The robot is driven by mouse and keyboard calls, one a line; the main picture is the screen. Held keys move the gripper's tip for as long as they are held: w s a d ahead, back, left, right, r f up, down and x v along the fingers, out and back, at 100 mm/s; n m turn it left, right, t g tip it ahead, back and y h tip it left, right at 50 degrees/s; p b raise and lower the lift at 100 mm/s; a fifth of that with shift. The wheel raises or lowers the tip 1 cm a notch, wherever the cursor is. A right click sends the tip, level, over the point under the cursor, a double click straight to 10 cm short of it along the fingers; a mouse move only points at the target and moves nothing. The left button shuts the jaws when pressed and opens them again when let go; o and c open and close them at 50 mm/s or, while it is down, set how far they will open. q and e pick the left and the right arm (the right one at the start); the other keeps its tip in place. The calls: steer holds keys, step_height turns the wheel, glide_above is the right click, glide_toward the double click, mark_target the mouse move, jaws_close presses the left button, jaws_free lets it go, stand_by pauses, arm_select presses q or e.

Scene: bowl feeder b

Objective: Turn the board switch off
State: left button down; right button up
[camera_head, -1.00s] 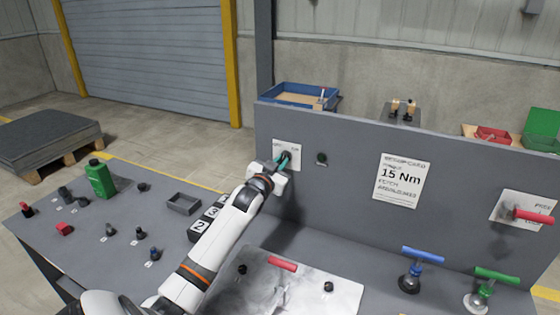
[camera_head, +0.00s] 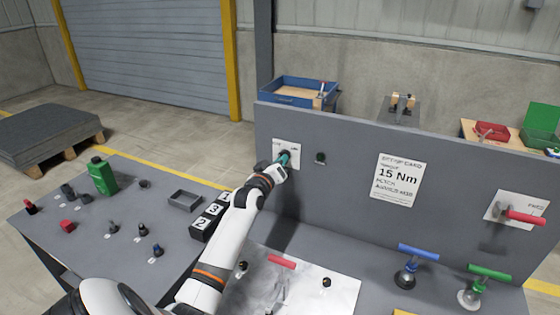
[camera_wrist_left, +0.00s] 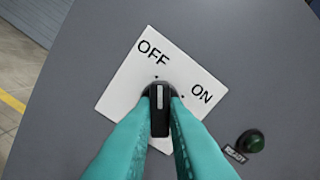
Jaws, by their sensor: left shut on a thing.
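The board switch is a black rotary knob (camera_wrist_left: 160,117) on a white plate (camera_wrist_left: 112,99) marked OFF and ON. The plate also shows on the upright grey board in the head view (camera_head: 279,146). In the left wrist view the knob's white line points up, in line with the dot under OFF and away from the ON dot. My left gripper (camera_wrist_left: 160,112) has teal fingers closed on both sides of the knob. In the head view the left gripper (camera_head: 285,159) is at the plate and partly covers the knob. My right gripper is not in view.
A green round button (camera_wrist_left: 251,141) sits beside the switch plate. A red-handled lever (camera_head: 522,216) is at the board's right. Blue (camera_head: 418,252) and green (camera_head: 490,272) T-handles stand below. A green bottle (camera_head: 102,176), grey tray (camera_head: 184,200) and numbered block (camera_head: 209,220) are left of my arm.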

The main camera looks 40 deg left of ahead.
arm_select(q)
steer(key=shift+n, duration=1)
steer(key=c, duration=1.4)
jaws_free()
steer(key=shift+c, duration=0.2)
steer(key=b+v, duration=0.3)
steer(key=v, duration=0.9)
steer(key=shift+s, duration=0.1)
